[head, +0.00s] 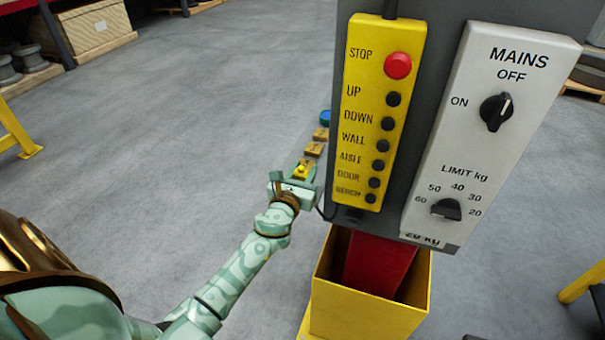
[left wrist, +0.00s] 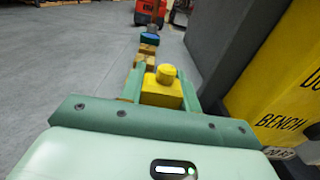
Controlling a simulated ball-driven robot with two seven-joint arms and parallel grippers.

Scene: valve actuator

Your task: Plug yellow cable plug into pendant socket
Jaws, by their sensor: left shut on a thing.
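My left gripper (head: 303,172) is shut on the yellow cable plug (left wrist: 162,90), a yellow block with a round knob on top, seen between the two green fingers in the left wrist view. In the head view, the plug (head: 300,170) shows just left of the lower part of the yellow pendant (head: 366,120). The pendant also stands at the right of the left wrist view (left wrist: 285,95). A thin dark cable (head: 322,212) shows between my gripper and the pendant's lower end. I cannot make out the socket opening. My right gripper is not in view.
Beyond the gripper are brown pieces (head: 315,149) and a blue round piece (head: 326,117). A grey MAINS panel (head: 480,130) hangs right of the pendant. Below is an open yellow box (head: 365,318) with a red thing inside.

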